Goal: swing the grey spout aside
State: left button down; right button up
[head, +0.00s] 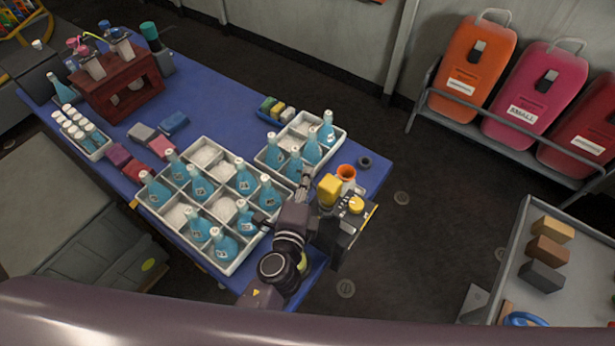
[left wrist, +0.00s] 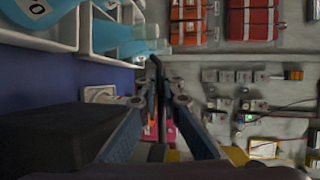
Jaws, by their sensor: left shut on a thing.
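A dark dispenser (head: 336,232) with a yellow block (head: 329,189) and a yellow knob (head: 356,205) stands at the right front of the blue table. My left gripper (head: 306,180) is beside it, on its left, above the table. In the left wrist view, the fingers (left wrist: 160,100) come together on a thin dark piece, which appears to be the grey spout (left wrist: 155,66). The fingers and arm hide most of the spout, so its angle cannot be told. My right gripper is not in view.
A white crate (head: 176,217) of blue bottles lies left of the gripper. A smaller crate (head: 338,133) with bottles is behind it. An orange cup (head: 346,172) and a dark ring (head: 365,162) sit near the table's right edge. Open floor lies beyond that edge.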

pick_arm(q)
jog(key=shift+f, duration=0.1)
jog(key=c, duration=2.4)
grip_release()
jog(key=shift+s, duration=0.1)
jog(key=v, duration=1.2)
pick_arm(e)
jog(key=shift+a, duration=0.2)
